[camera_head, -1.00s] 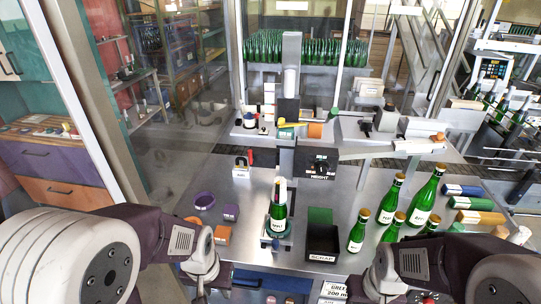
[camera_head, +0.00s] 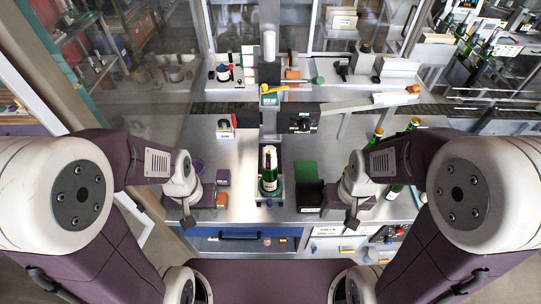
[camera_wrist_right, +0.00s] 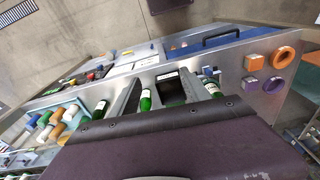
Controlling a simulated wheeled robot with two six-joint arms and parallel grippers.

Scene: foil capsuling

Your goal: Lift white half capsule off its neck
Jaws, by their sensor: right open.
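A green bottle (camera_head: 269,184) stands upright in a holder below the central column in the head view. The white half capsule (camera_head: 268,157) shows as a pale piece at its neck; its exact fit is too small to tell. My left gripper (camera_head: 187,221) is left of the bottle and apart from it; its finger gap cannot be made out. My right gripper (camera_head: 352,222) is right of the bottle, near the table's front edge. The bottle (camera_wrist_right: 211,86) shows beside one finger there.
A black scrap bin (camera_head: 309,194) and a green block (camera_head: 306,171) lie between the bottle and my right gripper. Several green bottles stand at right, partly behind my right arm. Purple (camera_head: 223,177) and orange (camera_head: 221,199) blocks sit near my left gripper. The column (camera_head: 269,115) rises behind the bottle.

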